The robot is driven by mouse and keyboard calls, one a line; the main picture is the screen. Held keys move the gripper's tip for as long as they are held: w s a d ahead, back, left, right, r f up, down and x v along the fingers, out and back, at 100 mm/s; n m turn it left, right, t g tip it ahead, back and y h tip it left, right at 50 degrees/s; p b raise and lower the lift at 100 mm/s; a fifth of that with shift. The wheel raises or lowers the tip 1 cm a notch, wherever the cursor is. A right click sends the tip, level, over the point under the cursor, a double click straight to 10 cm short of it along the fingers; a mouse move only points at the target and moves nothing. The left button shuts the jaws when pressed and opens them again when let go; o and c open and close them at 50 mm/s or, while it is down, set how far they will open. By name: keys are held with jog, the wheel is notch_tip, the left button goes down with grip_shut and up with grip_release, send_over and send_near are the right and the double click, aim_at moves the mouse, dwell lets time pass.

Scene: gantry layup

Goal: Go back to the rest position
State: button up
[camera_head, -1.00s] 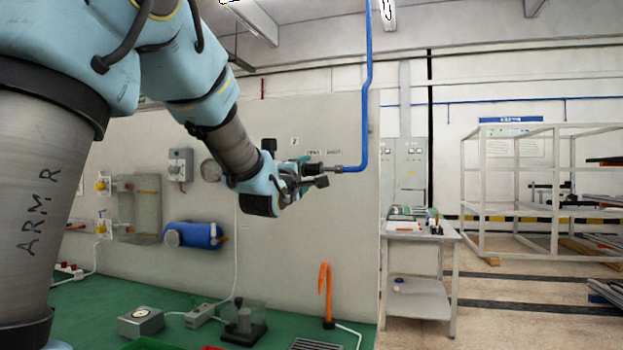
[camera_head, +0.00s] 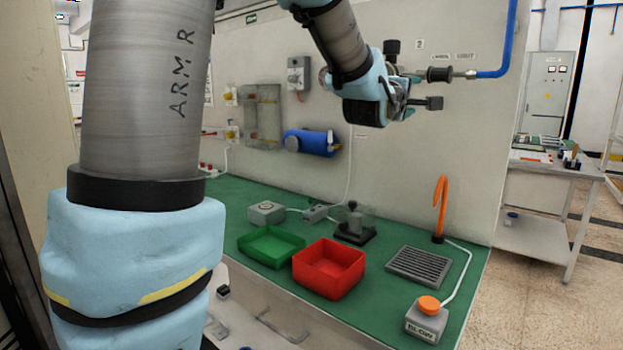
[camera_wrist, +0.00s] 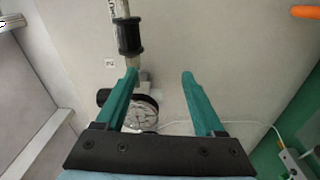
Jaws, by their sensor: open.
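My gripper (camera_head: 418,92) is raised in front of the beige wall panel, above the green bench. In the wrist view my gripper (camera_wrist: 159,76) shows two teal fingers standing apart with nothing held between them. A black cylindrical fitting (camera_wrist: 130,36) on a pipe lies beyond the left fingertip; I cannot tell whether they touch. In the head view the black fitting (camera_head: 440,74) joins the blue pipe (camera_head: 495,70) just right of my gripper. A round gauge (camera_wrist: 143,112) shows between the fingers, farther back.
The green bench (camera_head: 225,200) carries a green tray (camera_head: 270,248), a red tray (camera_head: 328,270), a grey grille (camera_head: 418,267), an orange hook (camera_head: 440,205) and a box with an orange button (camera_head: 428,312). A blue tank (camera_head: 312,143) is on the wall. Floor (camera_head: 530,270) is clear at right.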

jog(key=s+a+f+m+g+y, duration=0.2)
jog(key=a+f+m+g+y, duration=0.55)
jog(key=a+f, duration=1.35)
jog(key=s+a+f+m+g+y, duration=0.1)
jog(key=s+a+f+g+y, duration=0.1)
jog(key=s+a+f, duration=0.3)
jog(key=s+a+f+m+g+y+p, duration=0.1)
jog(key=s+a+f+g+y, duration=0.1)
jog(key=s+a+f, duration=0.3)
jog(key=s+a+g, duration=0.1)
jog(key=s+a, duration=0.2)
jog(key=s, duration=0.2)
jog(key=shift+s+f, duration=0.15)
jog(key=shift+s, duration=0.25)
jog(key=shift+m, duration=0.25)
